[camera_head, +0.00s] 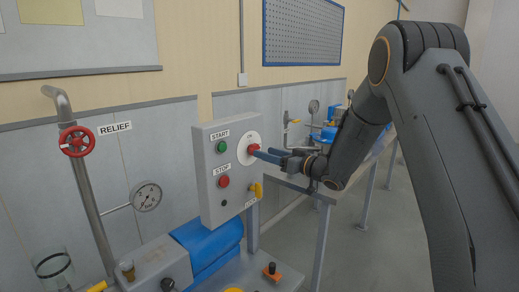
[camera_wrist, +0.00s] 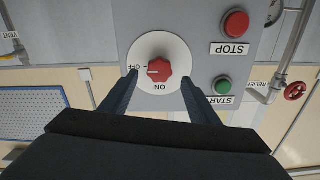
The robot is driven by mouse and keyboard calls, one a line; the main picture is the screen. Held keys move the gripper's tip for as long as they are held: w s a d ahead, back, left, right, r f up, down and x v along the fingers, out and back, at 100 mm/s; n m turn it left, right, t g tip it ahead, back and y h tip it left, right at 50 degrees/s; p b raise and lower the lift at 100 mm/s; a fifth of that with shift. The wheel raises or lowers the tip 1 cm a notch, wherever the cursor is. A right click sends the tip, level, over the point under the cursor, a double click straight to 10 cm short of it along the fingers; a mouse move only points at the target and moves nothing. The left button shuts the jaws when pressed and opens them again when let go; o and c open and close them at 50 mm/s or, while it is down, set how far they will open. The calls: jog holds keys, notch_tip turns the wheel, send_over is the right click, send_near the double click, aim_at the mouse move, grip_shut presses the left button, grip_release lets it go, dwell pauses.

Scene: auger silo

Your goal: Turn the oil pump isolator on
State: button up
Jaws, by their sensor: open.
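The isolator is a red rotary knob (camera_head: 254,149) on a round white plate on the right part of the grey control box's face. In the wrist view the red knob (camera_wrist: 160,69) has a white mark pointing left, toward the OFF label (camera_wrist: 134,67). The ON label (camera_wrist: 159,87) is below the knob in that view. My gripper (camera_head: 262,153) reaches in from the right with its fingertips close to the knob. In the wrist view my gripper (camera_wrist: 160,80) is open, with one finger on each side of the knob and visible gaps to it.
A red RELIEF handwheel (camera_head: 77,141) and a gauge (camera_head: 147,196) are at left. A blue motor (camera_head: 208,244) sits below the box.

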aim_at(253, 149)
jog(key=p+x, duration=0.1)
jog(key=x, duration=0.3)
jog(key=shift+w+a, duration=0.25)
jog(key=c, duration=1)
